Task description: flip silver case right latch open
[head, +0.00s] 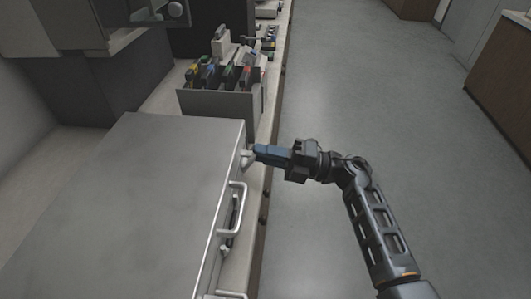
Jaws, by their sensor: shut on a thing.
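The silver case (140,195) lies at the left in the head view, its front side facing right. Its right latch (246,158) is a small pale piece at the far end of that front side. My gripper (257,151) reaches in from the right and is shut on this latch. The fingertips partly hide the latch, and I cannot tell how far it is flipped. A carry handle (238,208) sits on the front side, nearer than the latch. Another latch (230,295) shows at the bottom edge of the view.
A grey bin (218,106) with several dark, colour-tipped items stands just beyond the case. The case rests on a pale counter (247,240) with a narrow bare strip at its front. Open grey floor (400,110) lies to the right. Dark cabinets stand at the far right.

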